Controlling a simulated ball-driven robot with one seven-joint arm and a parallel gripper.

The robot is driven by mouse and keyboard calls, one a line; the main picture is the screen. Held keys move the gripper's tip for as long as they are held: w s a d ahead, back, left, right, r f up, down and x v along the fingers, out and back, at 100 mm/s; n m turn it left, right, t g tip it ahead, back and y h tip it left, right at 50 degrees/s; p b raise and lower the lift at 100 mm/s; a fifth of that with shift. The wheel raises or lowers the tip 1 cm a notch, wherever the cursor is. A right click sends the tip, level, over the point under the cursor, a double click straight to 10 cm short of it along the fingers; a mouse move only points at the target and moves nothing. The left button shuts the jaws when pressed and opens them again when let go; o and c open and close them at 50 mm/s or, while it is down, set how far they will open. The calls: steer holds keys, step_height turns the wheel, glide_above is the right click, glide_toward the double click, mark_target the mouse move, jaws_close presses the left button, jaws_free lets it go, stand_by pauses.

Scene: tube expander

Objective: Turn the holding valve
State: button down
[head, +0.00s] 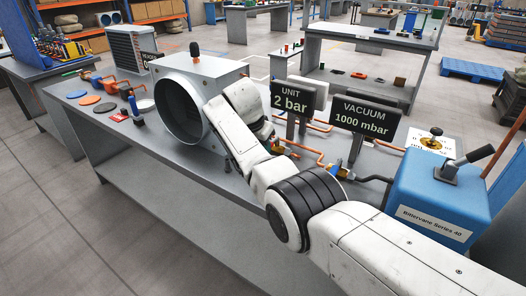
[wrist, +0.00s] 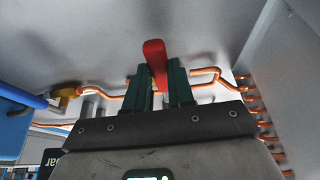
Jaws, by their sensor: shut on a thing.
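In the wrist view a red valve handle (wrist: 154,52) stands up between the green fingers of my gripper (wrist: 158,82). The fingers are closed around the handle's lower part, and its rounded upper end sticks out above them. Copper pipe (wrist: 205,74) runs on both sides of the fingers. The valve body is hidden behind the fingers. In the head view my arm reaches over the bench towards the grey unit with the round opening (head: 183,108). The fingers and the red handle are hidden there.
Signs reading "UNIT 2 bar" (head: 291,101) and "VACUUM 1000 mbar" (head: 363,117) stand close to my arm. A blue pump (head: 436,196) stands right of it. Coloured discs (head: 90,99) lie on the bench at left. A brass fitting (wrist: 66,90) shows in the wrist view.

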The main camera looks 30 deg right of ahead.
stand_by(0.4)
steer(key=c, duration=1)
jaws_free()
steer(key=shift+w, duration=0.1)
steer(key=shift+o, duration=0.2)
steer(key=shift+r, duration=0.1)
steer(key=v, duration=1)
steer(key=shift+a+r, duration=0.2)
steer(key=shift+r, duration=0.05)
